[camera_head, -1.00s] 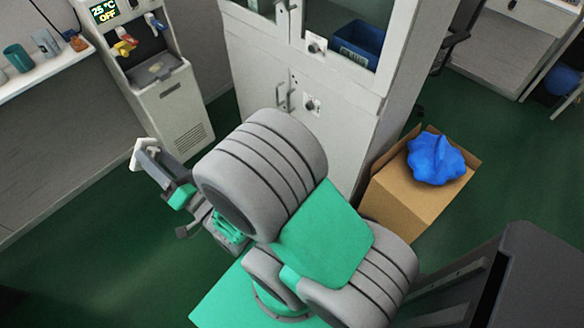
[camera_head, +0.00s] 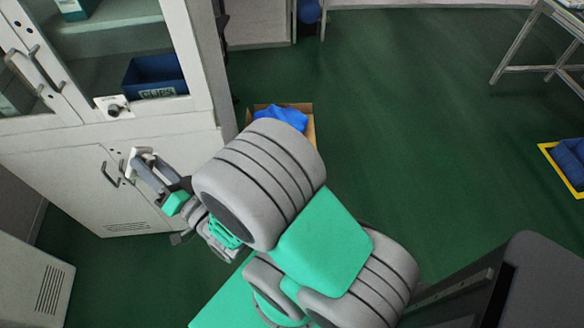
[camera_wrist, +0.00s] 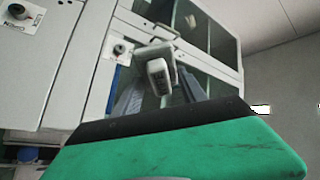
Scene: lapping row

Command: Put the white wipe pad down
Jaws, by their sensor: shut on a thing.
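The white wipe pad (camera_head: 139,153) shows as a small pale piece at the tip of my gripper (camera_head: 147,163) in the head view, left of my grey arm. In the wrist view my gripper (camera_wrist: 158,88) is shut on the white wipe pad (camera_wrist: 155,54), which sits between the two grey fingers and sticks out beyond them. The pad is held up in the air, with the cabinet front behind it. Much of the pad is small or hidden by the fingers in the head view.
A grey-white cabinet (camera_head: 62,150) with handles stands behind my gripper, with a blue bin (camera_head: 155,76) inside. A cardboard box (camera_head: 308,128) holding a blue bag is partly behind my arm. Right are a metal-legged table (camera_head: 545,40) and blue items (camera_head: 570,160) inside yellow edging. Green floor is clear between.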

